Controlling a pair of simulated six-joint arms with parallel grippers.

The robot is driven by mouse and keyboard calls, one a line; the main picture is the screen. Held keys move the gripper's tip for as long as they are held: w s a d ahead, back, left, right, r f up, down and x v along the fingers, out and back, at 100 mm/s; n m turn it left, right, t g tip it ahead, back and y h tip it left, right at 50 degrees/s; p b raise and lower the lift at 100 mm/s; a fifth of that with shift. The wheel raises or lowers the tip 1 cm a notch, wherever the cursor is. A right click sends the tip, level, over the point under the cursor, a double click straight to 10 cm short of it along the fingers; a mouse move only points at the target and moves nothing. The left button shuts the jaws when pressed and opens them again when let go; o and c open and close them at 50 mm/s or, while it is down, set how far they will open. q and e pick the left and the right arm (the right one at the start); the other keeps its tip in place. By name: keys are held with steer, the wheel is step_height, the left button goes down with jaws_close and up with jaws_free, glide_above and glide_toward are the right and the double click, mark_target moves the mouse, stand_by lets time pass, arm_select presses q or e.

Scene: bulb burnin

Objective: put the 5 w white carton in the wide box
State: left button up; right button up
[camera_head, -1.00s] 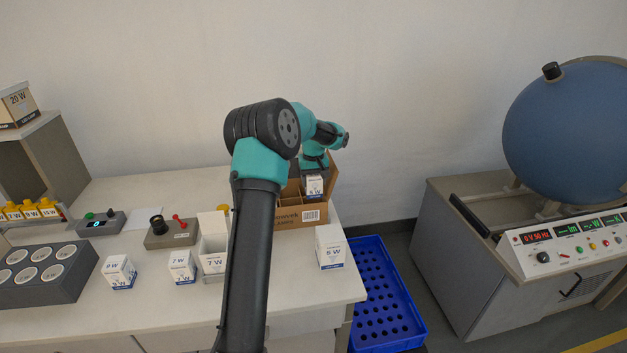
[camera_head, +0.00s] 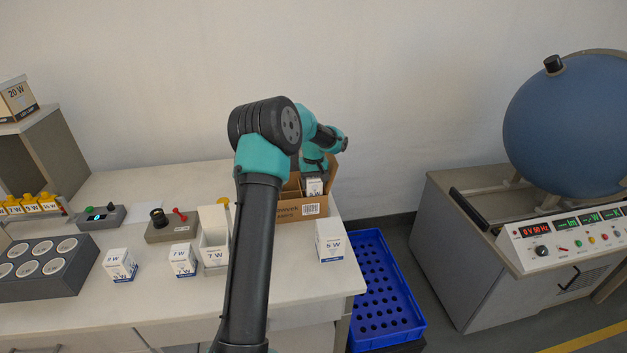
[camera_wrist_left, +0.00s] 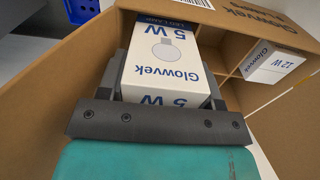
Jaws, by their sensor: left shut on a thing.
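The 5 W white carton (camera_wrist_left: 162,62) is between the fingers of my left gripper (camera_wrist_left: 163,88) in the left wrist view, with its printed face toward the camera. The gripper is shut on it. In the head view the carton (camera_head: 314,187) is inside the wide cardboard box (camera_head: 288,212), and the front wall hides its lower part. My left gripper (camera_head: 313,172) is above it there. The box has dividers, and its wall (camera_wrist_left: 60,75) fills much of the wrist view. Whether the carton touches the box floor is hidden. My right gripper is not in view.
A 12 W carton (camera_wrist_left: 272,62) lies in another compartment. A blue crate (camera_head: 385,290) is beyond that edge. More cartons (camera_head: 183,259) stand left of my arm.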

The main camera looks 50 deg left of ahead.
mark_target(313, 188)
arm_select(q)
steer(key=shift+f, duration=1.65)
steer(key=o, duration=0.7)
steer(key=shift+c, duration=0.2)
steer(key=shift+r, duration=0.1)
steer(key=shift+w+r, duration=0.1)
steer(key=shift+r, duration=4.3)
steer(key=shift+o, duration=0.4)
